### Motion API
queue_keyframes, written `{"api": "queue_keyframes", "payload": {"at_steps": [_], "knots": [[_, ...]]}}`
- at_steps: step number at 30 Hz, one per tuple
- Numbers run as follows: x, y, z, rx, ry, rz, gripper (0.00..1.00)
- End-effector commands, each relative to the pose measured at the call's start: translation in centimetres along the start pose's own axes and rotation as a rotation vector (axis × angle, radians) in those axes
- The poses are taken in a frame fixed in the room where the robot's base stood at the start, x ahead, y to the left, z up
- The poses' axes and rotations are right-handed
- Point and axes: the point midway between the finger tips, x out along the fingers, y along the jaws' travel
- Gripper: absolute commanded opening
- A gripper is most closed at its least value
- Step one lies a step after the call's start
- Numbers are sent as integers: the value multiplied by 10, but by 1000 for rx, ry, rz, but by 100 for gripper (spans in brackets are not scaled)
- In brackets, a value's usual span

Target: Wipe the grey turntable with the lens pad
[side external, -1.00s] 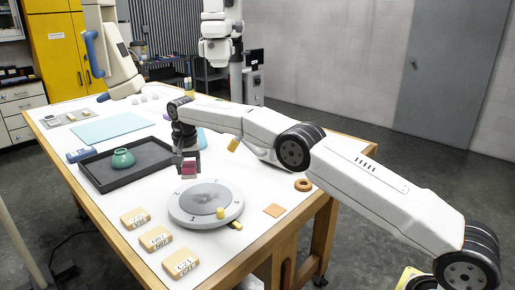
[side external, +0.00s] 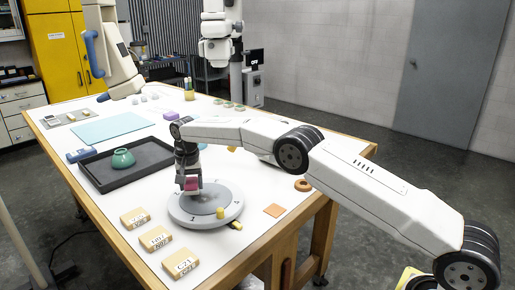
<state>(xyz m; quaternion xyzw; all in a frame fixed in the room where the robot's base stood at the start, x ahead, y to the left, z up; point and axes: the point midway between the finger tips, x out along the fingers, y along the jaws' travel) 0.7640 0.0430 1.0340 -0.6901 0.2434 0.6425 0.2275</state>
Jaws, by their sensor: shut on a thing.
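The round grey turntable (side external: 180,221) sits on the white table top in front of my arm. A small yellow knob (side external: 220,213) stands at its front edge. A faint darker patch shows on its upper face, partly hidden by my gripper. My gripper (side external: 190,188) points down over the left back part of the turntable. It is shut on the pink lens pad (side external: 192,183), which is at or just above the surface; I cannot tell whether it touches.
Several labelled tan blocks (side external: 155,240) line the front left. A pale blue mat (side external: 110,128) lies behind.

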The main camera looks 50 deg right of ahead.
Motion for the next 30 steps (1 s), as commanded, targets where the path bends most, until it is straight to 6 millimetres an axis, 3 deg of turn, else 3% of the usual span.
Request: {"api": "queue_keyframes", "payload": {"at_steps": [30], "knots": [[6, 0, 0, 0, -1, 1, 18]]}}
